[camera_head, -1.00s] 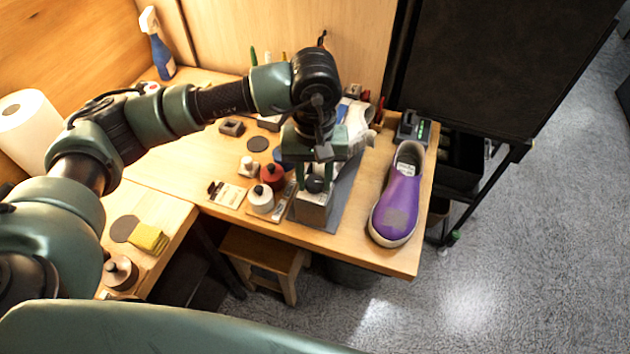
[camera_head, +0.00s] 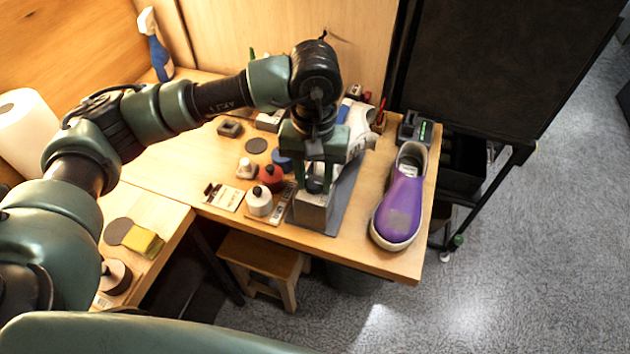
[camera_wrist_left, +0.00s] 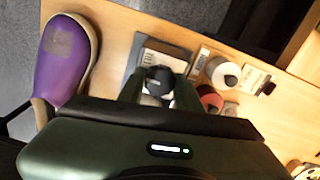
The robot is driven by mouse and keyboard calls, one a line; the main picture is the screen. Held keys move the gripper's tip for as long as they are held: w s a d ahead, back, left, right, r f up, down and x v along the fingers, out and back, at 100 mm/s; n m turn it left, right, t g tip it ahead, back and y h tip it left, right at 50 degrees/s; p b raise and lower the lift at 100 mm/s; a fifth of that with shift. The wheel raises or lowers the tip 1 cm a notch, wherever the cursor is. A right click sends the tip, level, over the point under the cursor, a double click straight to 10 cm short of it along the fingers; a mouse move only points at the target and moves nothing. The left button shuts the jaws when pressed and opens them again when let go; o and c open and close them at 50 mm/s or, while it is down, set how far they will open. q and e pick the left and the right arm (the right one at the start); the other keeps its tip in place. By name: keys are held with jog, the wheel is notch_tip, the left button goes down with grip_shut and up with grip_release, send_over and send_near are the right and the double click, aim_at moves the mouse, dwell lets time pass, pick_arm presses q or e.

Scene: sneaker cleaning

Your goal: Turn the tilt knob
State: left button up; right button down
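The tilt knob (camera_head: 316,186) is a round black knob on top of a grey metal block (camera_head: 312,215) near the front edge of the table. My left gripper (camera_head: 314,187) points down over it, with its two green fingers apart, one on each side of the knob. In the left wrist view the black knob (camera_wrist_left: 159,78) shows between the fingertips (camera_wrist_left: 159,86). The fingers look open, and I cannot tell whether either touches the knob. The gripper body partly hides a white shoe (camera_head: 357,128) behind the block. My right gripper is not in view.
A purple shoe (camera_head: 402,205) stands to the right, close to the table's right edge. White (camera_head: 259,202) and red (camera_head: 271,177) bottles and a label card (camera_head: 224,196) stand or lie just left of the block. A spray bottle (camera_head: 156,48) is at the back left.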

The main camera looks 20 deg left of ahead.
pick_arm(q)
jog(key=shift+o, duration=0.8)
jog(key=shift+r+p, duration=0.95)
jog(key=shift+r, duration=1.55)
